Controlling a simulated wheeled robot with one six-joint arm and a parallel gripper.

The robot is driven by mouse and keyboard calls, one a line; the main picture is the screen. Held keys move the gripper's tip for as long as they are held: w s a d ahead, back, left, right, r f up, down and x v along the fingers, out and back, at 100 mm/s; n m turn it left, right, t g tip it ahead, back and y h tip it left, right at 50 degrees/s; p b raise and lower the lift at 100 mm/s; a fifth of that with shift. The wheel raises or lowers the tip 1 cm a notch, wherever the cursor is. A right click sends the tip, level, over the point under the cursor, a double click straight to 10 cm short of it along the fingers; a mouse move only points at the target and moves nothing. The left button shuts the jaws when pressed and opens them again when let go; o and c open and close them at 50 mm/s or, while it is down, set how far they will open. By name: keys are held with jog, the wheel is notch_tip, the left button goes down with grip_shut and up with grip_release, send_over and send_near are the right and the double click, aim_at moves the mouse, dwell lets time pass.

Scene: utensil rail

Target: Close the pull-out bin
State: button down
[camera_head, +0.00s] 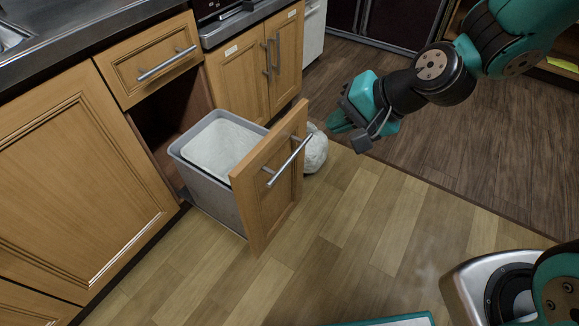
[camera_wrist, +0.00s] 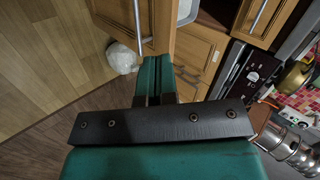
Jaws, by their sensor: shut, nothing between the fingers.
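The pull-out bin (camera_head: 212,196) stands pulled out of the cabinet, with a grey body and a white liner (camera_head: 222,145). Its wooden front panel (camera_head: 276,178) stands well clear of the dark cabinet opening and carries a silver bar handle (camera_head: 289,161). My gripper (camera_head: 336,122) is shut and empty, to the right of the panel and apart from it in the head view. In the wrist view my shut gripper fingers (camera_wrist: 152,78) are in front of the panel (camera_wrist: 140,20), and the bin's rim (camera_wrist: 187,12) shows at the top.
A white bag-like lump (camera_head: 315,150) lies on the floor behind the panel; it also shows in the wrist view (camera_wrist: 122,58). A closed drawer (camera_head: 150,62) sits above the opening. Cabinet doors (camera_head: 262,62) stand beside it. The wooden floor (camera_head: 350,230) in front is clear.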

aim_at(281, 142)
notch_tip(281, 142, down, 7)
jog(key=w+d+m+t+b, duration=0.1)
jog(key=w+m+b, duration=0.1)
jog(key=m+b, duration=0.1)
jog(key=x, duration=0.4)
jog(key=r+b+x, duration=0.1)
jog(key=x, duration=0.3)
jog(key=w+b+x, duration=0.1)
jog(key=x, duration=0.3)
jog(key=shift+w+a+r, duration=0.1)
jog(key=shift+a+r, duration=0.05)
jog(key=shift+a, duration=0.2)
jog(key=shift+w+a+b, duration=0.35)
jog(key=shift+w+a, duration=0.15)
jog(key=shift+a, duration=0.05)
jog(key=shift+r, duration=0.1)
